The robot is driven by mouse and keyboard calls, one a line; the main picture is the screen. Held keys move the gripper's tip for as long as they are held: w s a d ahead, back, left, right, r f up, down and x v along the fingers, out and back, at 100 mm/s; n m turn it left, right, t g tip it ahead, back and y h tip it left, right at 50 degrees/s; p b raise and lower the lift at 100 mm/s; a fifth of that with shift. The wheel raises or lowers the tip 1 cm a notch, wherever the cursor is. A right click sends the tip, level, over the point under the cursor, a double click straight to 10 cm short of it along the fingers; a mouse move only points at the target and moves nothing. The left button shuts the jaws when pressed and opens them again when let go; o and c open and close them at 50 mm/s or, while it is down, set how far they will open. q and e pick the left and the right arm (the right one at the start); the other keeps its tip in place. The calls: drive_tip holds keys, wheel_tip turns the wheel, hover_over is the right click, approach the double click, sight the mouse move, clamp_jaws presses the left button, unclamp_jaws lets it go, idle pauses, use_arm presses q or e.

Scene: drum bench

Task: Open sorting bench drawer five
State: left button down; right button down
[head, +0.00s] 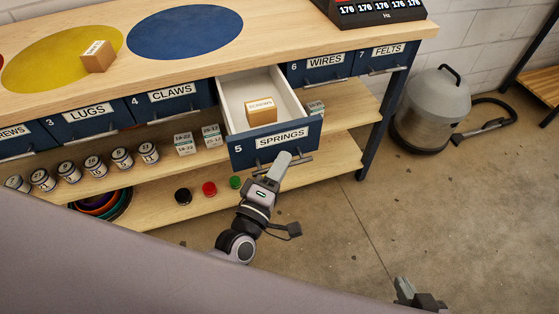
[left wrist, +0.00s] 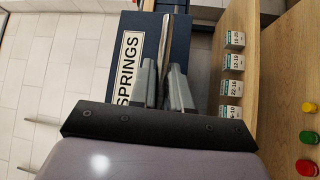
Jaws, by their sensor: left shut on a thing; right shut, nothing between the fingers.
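Drawer five (head: 275,144), a blue front labelled SPRINGS with a white inside, stands pulled out from the bench. A small box labelled SCREWS (head: 261,109) lies in it. My left gripper (head: 282,160) is at the drawer's front, shut on its bar handle (head: 302,159). In the left wrist view the fingers (left wrist: 165,88) close around the metal handle (left wrist: 164,45), beside the SPRINGS label (left wrist: 129,68). My right gripper (head: 408,290) shows at the bottom right, away from the bench, shut and empty.
Drawers three, four (head: 172,101), six (head: 325,67) and seven are closed. Cans and small boxes stand on the shelf (head: 345,130) below. A vacuum cleaner (head: 430,108) stands right of the bench. The floor (head: 400,205) in front is clear.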

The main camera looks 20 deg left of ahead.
use_arm(q)
drive_tip(key=c, duration=1.2)
unclamp_jaws()
drive_tip(key=shift+s, duration=0.1)
drive_tip(key=v, duration=0.7)
